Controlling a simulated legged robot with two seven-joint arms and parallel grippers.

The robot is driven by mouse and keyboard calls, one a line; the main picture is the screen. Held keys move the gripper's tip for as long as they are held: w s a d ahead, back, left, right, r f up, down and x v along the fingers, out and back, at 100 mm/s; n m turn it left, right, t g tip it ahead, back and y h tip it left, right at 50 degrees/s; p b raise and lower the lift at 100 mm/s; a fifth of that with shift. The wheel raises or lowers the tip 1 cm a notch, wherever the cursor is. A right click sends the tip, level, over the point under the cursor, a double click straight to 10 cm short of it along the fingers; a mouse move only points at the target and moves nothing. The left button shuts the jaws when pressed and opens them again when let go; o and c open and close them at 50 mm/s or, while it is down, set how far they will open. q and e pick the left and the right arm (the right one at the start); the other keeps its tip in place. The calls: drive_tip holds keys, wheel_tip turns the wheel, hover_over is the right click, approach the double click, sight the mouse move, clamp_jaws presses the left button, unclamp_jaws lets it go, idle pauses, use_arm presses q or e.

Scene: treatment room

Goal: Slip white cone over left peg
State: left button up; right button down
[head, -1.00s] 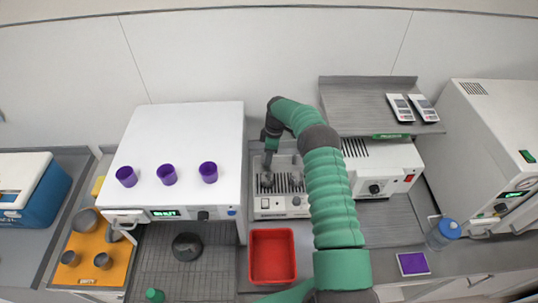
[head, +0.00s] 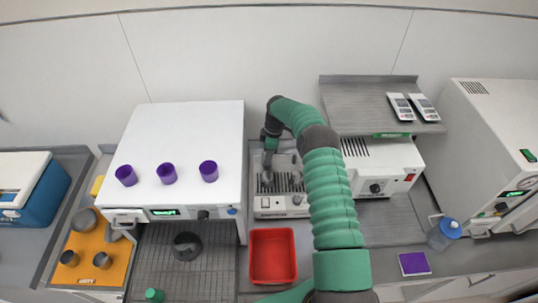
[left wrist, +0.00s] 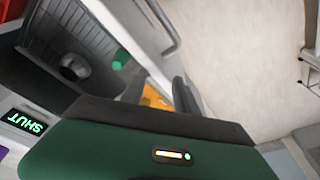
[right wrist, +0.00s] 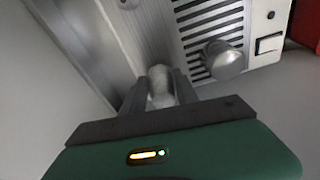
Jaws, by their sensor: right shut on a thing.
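My right gripper (head: 268,155) reaches down at the back left of a slotted white bench unit (head: 268,213). In the right wrist view its fingers (right wrist: 158,88) are shut on a small whitish, rounded piece, which I take as the white cone (right wrist: 160,78); the fingers hide part of it. Beside it a shiny, round-ended metal piece (right wrist: 222,60) stands over the slots, apart from the fingers; it looks like the left peg. In the left wrist view, my left gripper (left wrist: 157,95) has its fingers apart with nothing between them.
A red tray (head: 273,280) lies in front of the unit. A white oven (head: 215,130) with purple cups (head: 168,174) on top stands to the left. A white box with a red switch (head: 400,160) and a grey shelf (head: 355,110) are at the right.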

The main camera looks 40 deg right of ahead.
use_arm(q)
drive_tip(key=shift+f, duration=0.1)
use_arm(e)
drive_tip(key=shift+s, duration=0.15)
drive_tip(key=shift+r, duration=0.15)
use_arm(q)
drive_tip(key=shift+r, duration=0.35)
use_arm(e)
drive_tip(key=shift+r, duration=0.65)
use_arm(q)
drive_tip(key=shift+f, duration=0.2)
idle(0.3)
drive_tip(key=shift+f, duration=0.3)
use_arm(e)
drive_tip(key=shift+f, duration=0.4)
